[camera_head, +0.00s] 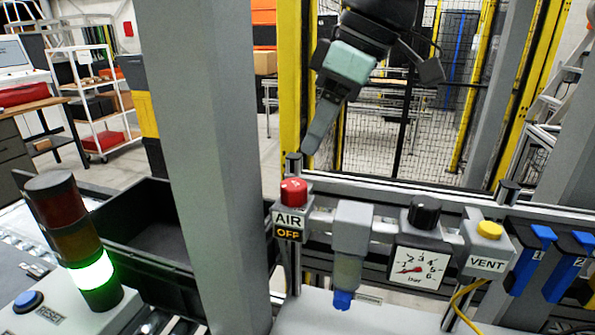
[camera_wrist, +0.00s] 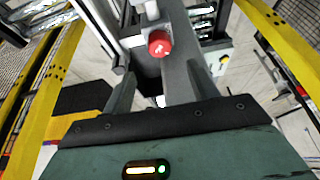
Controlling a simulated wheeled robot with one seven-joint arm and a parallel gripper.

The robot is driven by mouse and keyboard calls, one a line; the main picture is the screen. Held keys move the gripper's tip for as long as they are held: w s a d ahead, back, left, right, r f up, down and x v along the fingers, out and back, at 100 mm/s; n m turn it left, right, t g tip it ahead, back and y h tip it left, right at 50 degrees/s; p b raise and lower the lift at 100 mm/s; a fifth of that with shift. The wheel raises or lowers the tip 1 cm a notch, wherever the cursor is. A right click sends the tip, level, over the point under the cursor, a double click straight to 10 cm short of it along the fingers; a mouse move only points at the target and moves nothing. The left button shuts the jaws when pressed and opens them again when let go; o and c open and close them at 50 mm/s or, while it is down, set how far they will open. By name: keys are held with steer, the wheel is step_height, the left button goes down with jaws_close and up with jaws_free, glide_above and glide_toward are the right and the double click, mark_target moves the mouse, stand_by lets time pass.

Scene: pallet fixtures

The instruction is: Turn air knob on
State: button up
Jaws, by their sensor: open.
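The red air knob (camera_head: 293,191) sits on top of a small grey block labelled AIR, whose display (camera_head: 288,234) reads OFF in orange letters. In the wrist view the red knob (camera_wrist: 160,43) shows ahead of the fingers, with a white mark on its face. My gripper (camera_head: 370,112) is open and empty, above and to the right of the knob in the head view, with one finger reaching down towards it. In the wrist view the two fingers of my gripper (camera_wrist: 161,78) stand apart, and the knob appears beyond the gap between them, not touched.
Right of the AIR block are a filter bowl (camera_head: 347,255), a black regulator knob (camera_head: 424,212) over a gauge (camera_head: 417,269), and a yellow VENT button (camera_head: 490,229). A wide grey post (camera_head: 207,150) stands left of the knob. A stack light (camera_head: 76,240) glows green.

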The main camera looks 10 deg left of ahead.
mark_target(295, 184)
steer(key=p+x, duration=0.2)
steer(key=x, duration=0.7)
steer(key=shift+a+f, duration=0.1)
steer(key=shift+f, duration=0.1)
steer(key=c, duration=1)
